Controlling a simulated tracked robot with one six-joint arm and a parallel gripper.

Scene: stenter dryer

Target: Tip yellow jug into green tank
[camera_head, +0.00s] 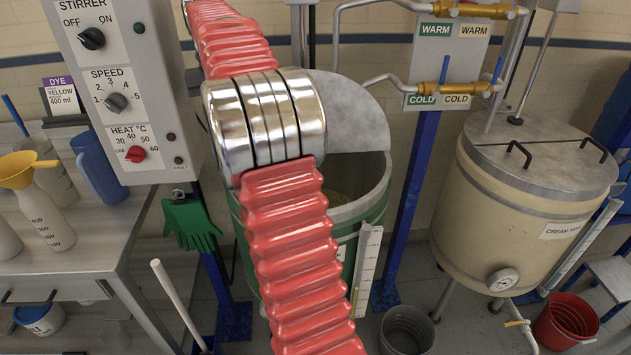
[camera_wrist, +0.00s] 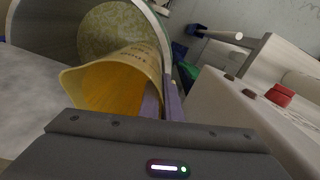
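The green tank (camera_head: 376,208) stands in the middle of the head view, partly behind my arm. Its grey half lid (camera_head: 352,112) is at the back, and the mouth shows a yellowish content inside. In the wrist view the tank's rim (camera_wrist: 167,38) curves around mottled yellow-green content. The yellow jug (camera_wrist: 135,72) lies tilted across the tank's mouth in that view, its open end toward the lower left. My gripper (camera_wrist: 162,97) has its purple fingers at the jug's right side and appears shut on it. The head view hides both gripper and jug behind my arm.
A grey control box (camera_head: 118,85) stands left of the tank, with green gloves (camera_head: 191,224) hanging below it. A cream tank (camera_head: 515,205) stands to the right. A grey bucket (camera_head: 407,330) is on the floor.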

